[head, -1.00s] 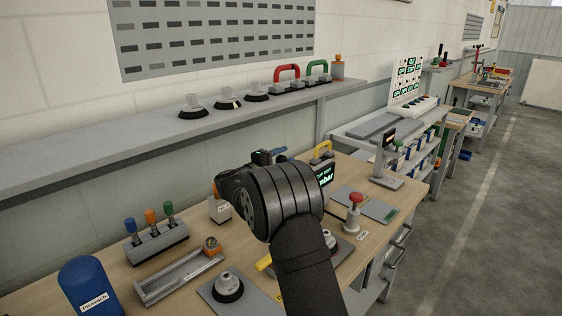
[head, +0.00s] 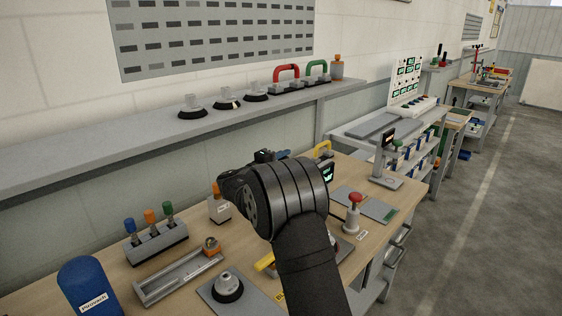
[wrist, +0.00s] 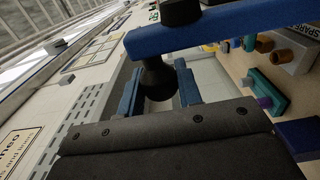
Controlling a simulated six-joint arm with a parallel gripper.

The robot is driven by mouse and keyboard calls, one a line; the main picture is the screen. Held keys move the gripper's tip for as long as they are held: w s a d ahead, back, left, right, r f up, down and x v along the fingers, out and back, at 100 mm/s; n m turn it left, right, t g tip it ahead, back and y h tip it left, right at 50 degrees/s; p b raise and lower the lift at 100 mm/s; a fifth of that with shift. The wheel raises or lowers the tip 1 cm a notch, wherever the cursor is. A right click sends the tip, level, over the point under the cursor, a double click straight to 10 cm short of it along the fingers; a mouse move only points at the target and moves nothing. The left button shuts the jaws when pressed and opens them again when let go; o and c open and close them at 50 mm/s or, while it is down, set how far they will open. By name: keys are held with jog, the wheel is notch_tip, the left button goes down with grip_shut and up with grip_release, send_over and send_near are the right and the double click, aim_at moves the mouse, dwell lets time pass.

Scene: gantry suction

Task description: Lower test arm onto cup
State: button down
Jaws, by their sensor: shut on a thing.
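In the wrist view, the two blue fingers of my gripper (wrist: 158,88) stand either side of a black knob (wrist: 157,76) and are shut on it. The knob sits below a long blue bar, which looks like the test arm (wrist: 235,27). A second black round part shows above the bar. In the head view, my own wrist hides the gripper and most of the bar. A suction cup (head: 228,287) stands on a grey plate at the front of the bench. Another cup (head: 331,241) is partly hidden behind my arm. I cannot tell whether the bar touches a cup.
Around my arm on the bench (head: 125,272) are a rack of coloured fittings (head: 157,243), a rail tray (head: 178,277), a blue container (head: 88,287) and a red-topped button post (head: 353,214). A shelf (head: 100,140) runs along the wall with several cups and handles.

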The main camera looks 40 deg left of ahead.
jog(key=d+m, duration=0.8)
jog(key=d, duration=0.4)
jog(key=d+f+m, duration=0.6)
jog(key=d+f, duration=0.3)
jog(key=f, duration=0.3)
jog(key=shift+d+f, duration=0.2)
jog(key=shift+d, duration=0.1)
jog(key=shift+f, duration=0.15)
jog(key=c, duration=1.2)
grip_release()
jog(key=shift+d, duration=0.1)
jog(key=shift+o, duration=0.8)
